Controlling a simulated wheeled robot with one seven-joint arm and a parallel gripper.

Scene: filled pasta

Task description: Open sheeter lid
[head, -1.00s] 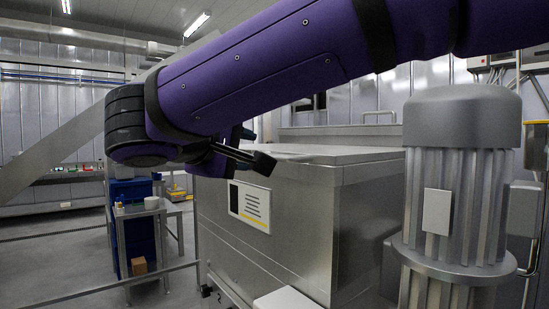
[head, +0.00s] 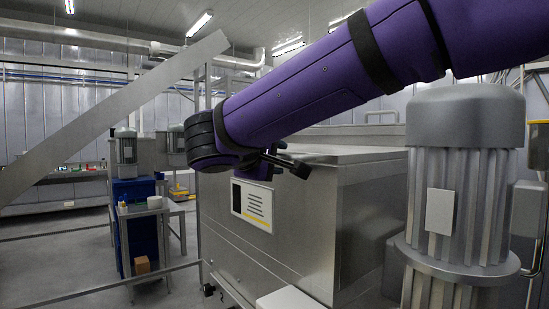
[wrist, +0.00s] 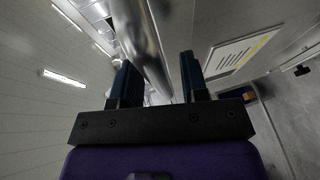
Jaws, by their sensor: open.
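The large stainless steel machine with a labelled front, apparently the sheeter (head: 300,240), stands in the middle of the head view. Its flat top (head: 345,153), which looks like the lid, lies level. My gripper (head: 280,163) is beside its front upper edge, partly hidden behind my purple arm. In the wrist view my gripper (wrist: 158,82) has its two dark fingers wide apart. A shiny metal bar (wrist: 145,45) runs between them; I cannot tell if it touches a finger, or if it is the lid's handle. The label (wrist: 238,54) shows right of the fingers.
A large ribbed grey motor (head: 458,190) stands close at the right. A slanted grey beam (head: 115,118) crosses the left side. A small table (head: 140,208) with items and a blue cabinet stand farther left. Open floor (head: 70,255) lies at the left front.

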